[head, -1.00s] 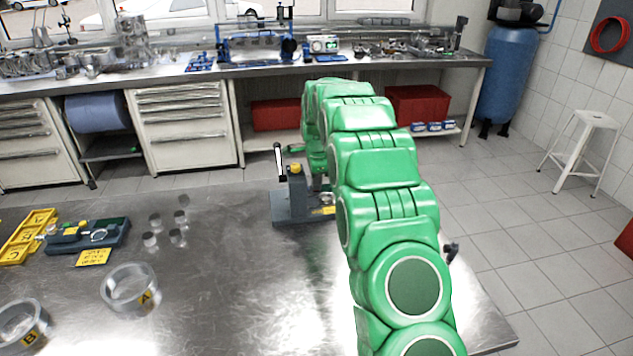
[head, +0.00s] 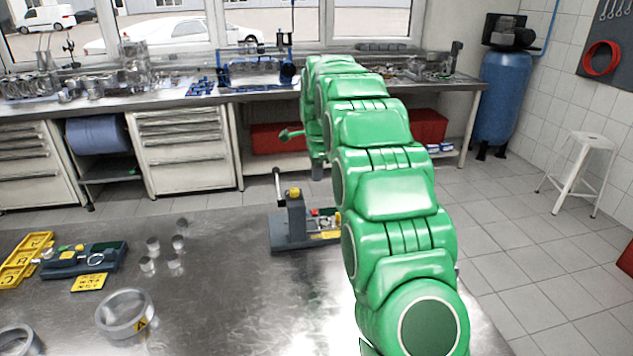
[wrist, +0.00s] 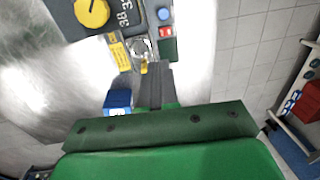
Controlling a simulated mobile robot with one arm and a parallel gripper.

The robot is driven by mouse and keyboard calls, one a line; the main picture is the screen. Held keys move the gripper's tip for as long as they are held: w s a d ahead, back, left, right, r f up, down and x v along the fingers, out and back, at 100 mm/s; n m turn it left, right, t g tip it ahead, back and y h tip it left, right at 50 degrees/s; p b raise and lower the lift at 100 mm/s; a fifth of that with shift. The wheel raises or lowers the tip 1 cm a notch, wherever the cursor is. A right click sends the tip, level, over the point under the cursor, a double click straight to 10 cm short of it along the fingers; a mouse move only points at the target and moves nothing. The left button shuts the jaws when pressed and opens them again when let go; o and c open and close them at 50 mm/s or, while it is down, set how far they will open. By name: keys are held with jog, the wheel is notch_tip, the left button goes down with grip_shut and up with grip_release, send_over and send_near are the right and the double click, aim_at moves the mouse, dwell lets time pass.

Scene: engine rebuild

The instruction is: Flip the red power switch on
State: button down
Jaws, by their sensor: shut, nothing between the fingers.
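A grey bench device (head: 291,231) with an upright lever stands at the table's far edge. A small red part (head: 314,212) shows on its right side. In the wrist view, the device's panel (wrist: 128,42) carries a red switch-like part (wrist: 166,32) with a green patch just below it. I cannot read its on or off position. My gripper (wrist: 153,66) is shut and empty, with its fingertips just below the panel in the picture, near the silver round part (wrist: 139,47). In the head view my arm hides most of the gripper.
The panel also has a yellow knob (wrist: 92,12) and a blue button (wrist: 163,14). A blue block (wrist: 118,98) shows left of my fingers. The table's middle is clear.

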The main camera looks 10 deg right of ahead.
aim_at(314, 210)
jog(key=shift+r, duration=0.2)
dwell(0.3)
jog(key=shift+w+r+t, duration=0.15)
jog(key=shift+w+t, duration=0.15)
jog(key=shift+w, duration=0.2)
jog(key=f, duration=0.4)
jog(key=w+f, duration=0.1)
jog(key=f, duration=0.3)
jog(key=w+f, duration=0.1)
jog(key=f, duration=0.3)
jog(key=shift+f, duration=0.25)
jog(key=shift+w+f, duration=0.25)
jog(key=shift+f, duration=0.4)
